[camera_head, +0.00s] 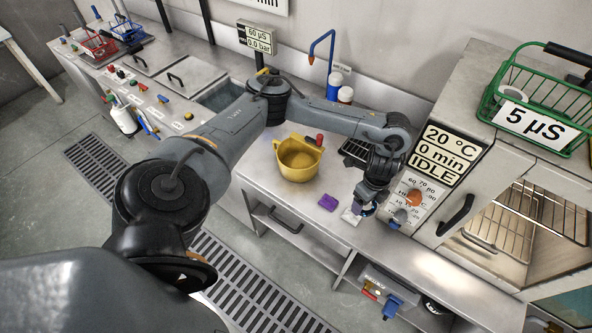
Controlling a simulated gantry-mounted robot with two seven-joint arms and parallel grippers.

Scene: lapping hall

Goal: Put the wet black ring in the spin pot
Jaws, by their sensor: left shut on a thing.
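My left gripper (362,208) points down over the front of the steel bench, just left of the oven's dials. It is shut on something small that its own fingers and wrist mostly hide. I cannot make out the wet black ring for certain. I cannot tell for sure which vessel is the spin pot. A yellow pot (297,160) with an open top stands on the bench, left of the gripper. A dark round thing (434,305) shows in part below the bench at the lower right. My right gripper is not in view.
A purple sponge (328,203) and a white pad (350,216) lie close to the gripper. A dark rack (356,150) is behind my wrist. The oven (486,210) stands close on the right, with a green basket (540,102) on top. Bench right of the pad looks clear.

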